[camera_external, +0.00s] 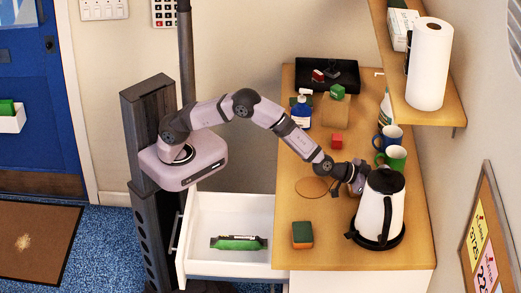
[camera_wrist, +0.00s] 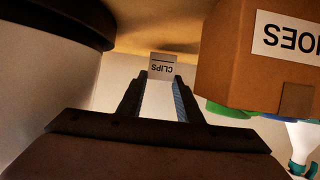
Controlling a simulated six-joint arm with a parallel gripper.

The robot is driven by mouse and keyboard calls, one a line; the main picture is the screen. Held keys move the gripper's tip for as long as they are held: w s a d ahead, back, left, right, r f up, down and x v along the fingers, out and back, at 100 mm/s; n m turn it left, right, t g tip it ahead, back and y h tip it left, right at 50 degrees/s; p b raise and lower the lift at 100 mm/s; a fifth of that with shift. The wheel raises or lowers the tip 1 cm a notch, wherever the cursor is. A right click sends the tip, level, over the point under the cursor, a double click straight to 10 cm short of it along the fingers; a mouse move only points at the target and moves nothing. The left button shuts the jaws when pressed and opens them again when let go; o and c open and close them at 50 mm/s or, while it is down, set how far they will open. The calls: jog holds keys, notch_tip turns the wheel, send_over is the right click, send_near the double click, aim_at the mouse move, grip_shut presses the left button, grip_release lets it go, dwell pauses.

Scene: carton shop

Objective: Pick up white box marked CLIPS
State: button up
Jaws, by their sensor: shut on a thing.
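The small white box marked CLIPS (camera_wrist: 162,67) shows between my fingertips in the wrist view, its lettering upside down. My gripper (camera_wrist: 162,80) is shut on it. In the external view my gripper (camera_external: 359,187) is low over the wooden counter, just behind the kettle. The white box cannot be made out there. Whether it touches the counter is unclear.
The white kettle (camera_external: 378,208) stands close beside my gripper. A green mug (camera_external: 393,159) and a blue mug (camera_external: 386,139) are behind. A brown carton (camera_wrist: 255,55) with a partly visible label is at right in the wrist view. An open drawer (camera_external: 205,206) is at left.

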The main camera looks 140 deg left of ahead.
notch_tip(320, 180, up, 9)
jog(key=p, duration=0.2)
jog(key=shift+s, duration=0.1)
